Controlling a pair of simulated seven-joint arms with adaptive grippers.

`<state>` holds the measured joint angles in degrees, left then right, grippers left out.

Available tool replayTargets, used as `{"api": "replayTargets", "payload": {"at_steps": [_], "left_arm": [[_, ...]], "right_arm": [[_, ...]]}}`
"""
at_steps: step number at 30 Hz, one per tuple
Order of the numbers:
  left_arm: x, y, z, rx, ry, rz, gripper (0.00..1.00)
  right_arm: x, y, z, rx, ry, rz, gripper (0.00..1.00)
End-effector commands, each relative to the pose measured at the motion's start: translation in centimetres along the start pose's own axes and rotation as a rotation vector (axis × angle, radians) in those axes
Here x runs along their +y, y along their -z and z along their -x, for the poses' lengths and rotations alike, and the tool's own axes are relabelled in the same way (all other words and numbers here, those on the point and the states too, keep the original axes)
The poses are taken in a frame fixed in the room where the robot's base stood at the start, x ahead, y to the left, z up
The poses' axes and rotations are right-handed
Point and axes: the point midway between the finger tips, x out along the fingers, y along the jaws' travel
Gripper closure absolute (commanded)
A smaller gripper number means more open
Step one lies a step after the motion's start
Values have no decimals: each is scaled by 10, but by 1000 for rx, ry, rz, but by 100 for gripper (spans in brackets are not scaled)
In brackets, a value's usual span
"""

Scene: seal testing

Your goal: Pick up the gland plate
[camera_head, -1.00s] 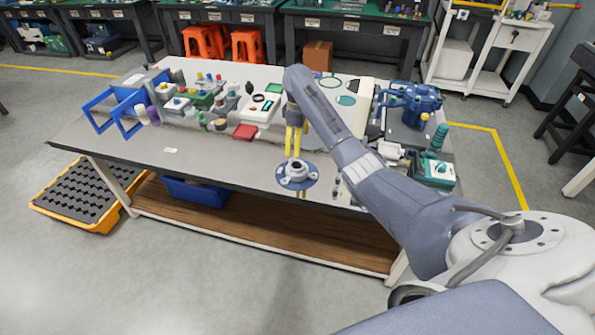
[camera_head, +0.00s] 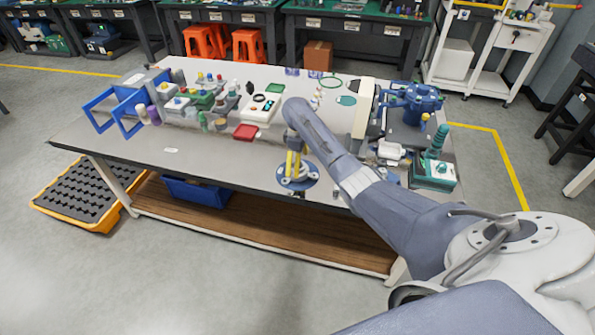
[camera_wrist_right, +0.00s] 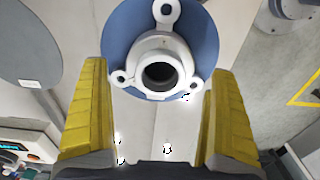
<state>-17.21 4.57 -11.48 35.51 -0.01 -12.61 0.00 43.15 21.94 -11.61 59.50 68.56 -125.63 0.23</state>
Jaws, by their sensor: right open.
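The gland plate (camera_wrist_right: 140,50) is a pale three-lugged flange with a dark round bore, sitting on a blue disc (camera_wrist_right: 118,35) in the right wrist view. In the head view, the blue disc (camera_head: 312,178) is near the table's front edge, and the plate there is partly hidden by my fingers. My right gripper (camera_head: 294,165) points down over it. Its yellow fingers are open and empty, one on each side of the plate in the right wrist view. Whether they touch it I cannot tell. My left gripper is not in view.
The grey table (camera_head: 225,165) is clear to the left of the disc. A red block (camera_head: 245,132) and a white control box (camera_head: 262,107) lie further back. A green-based device (camera_head: 433,174) and a blue pump-like unit (camera_head: 414,100) stand on the right.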

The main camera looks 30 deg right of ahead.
Motion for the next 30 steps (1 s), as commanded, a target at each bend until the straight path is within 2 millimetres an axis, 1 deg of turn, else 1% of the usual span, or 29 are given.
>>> {"api": "replayTargets", "payload": {"at_steps": [1,3,6,14,17,30], "left_arm": [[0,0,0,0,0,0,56],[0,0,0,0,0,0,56],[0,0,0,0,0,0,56],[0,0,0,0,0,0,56],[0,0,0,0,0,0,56],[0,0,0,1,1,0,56]], "right_arm": [[0,0,-6,-2,1,0,5],[-1,0,-11,-1,1,0,5],[0,0,-16,-1,0,1,5],[0,0,-17,0,-1,1,5],[0,0,-17,0,-1,1,15],[0,0,-17,0,0,1,66]]}}
